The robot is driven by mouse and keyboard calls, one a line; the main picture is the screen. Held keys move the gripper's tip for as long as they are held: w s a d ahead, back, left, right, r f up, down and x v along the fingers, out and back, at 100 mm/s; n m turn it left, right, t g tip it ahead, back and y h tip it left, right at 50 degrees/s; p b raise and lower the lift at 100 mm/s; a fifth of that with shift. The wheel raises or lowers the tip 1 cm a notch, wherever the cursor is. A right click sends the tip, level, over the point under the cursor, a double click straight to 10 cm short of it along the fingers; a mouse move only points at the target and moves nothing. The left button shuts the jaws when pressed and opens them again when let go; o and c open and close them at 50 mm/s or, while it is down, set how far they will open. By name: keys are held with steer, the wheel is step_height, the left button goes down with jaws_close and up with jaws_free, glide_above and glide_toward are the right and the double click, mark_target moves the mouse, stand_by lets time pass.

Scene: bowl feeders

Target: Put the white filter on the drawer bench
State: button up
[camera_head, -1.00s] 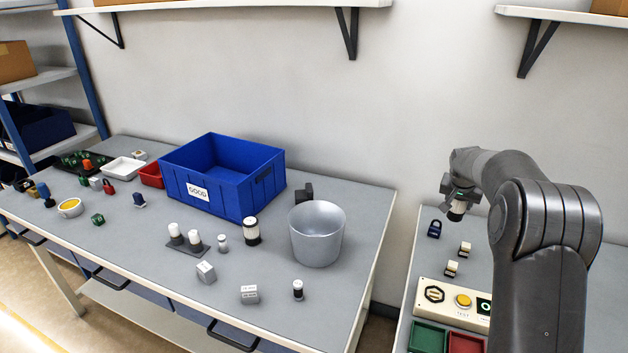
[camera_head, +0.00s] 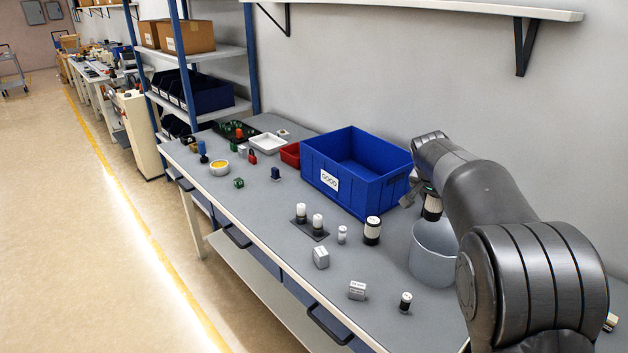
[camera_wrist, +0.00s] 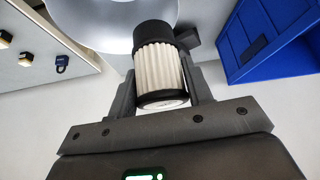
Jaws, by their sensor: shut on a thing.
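The white filter (camera_head: 432,208), a pleated white cylinder with black ends, is held in my gripper (camera_head: 427,193). In the wrist view, the filter (camera_wrist: 160,66) sits between the two fingers of my gripper (camera_wrist: 164,84), which are shut on its sides. The drawer bench (camera_head: 266,243) is the long grey-topped bench with blue drawers and dark handles. The held filter appears above the bench's right part, by the rim of a grey bucket (camera_head: 432,262). Its exact height is hard to tell.
A blue bin (camera_head: 318,178) marked GOOD stands left of my gripper. A black-and-white cylinder (camera_head: 372,231), two white cylinders on a dark plate (camera_head: 308,229), and small blocks stand nearby. The bench's middle front has bare room. A shelf hangs above.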

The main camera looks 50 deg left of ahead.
steer(key=s+a+r, duration=0.2)
steer(key=s+a, duration=0.5)
steer(key=shift+n+y, duration=0.3)
steer(key=shift+n, duration=0.1)
step_height(320, 180, down, 18)
steer(key=shift+w+d+f, duration=0.15)
steer(key=shift+f, duration=0.05)
steer(key=shift+f, duration=0.15)
steer(key=o, duration=1)
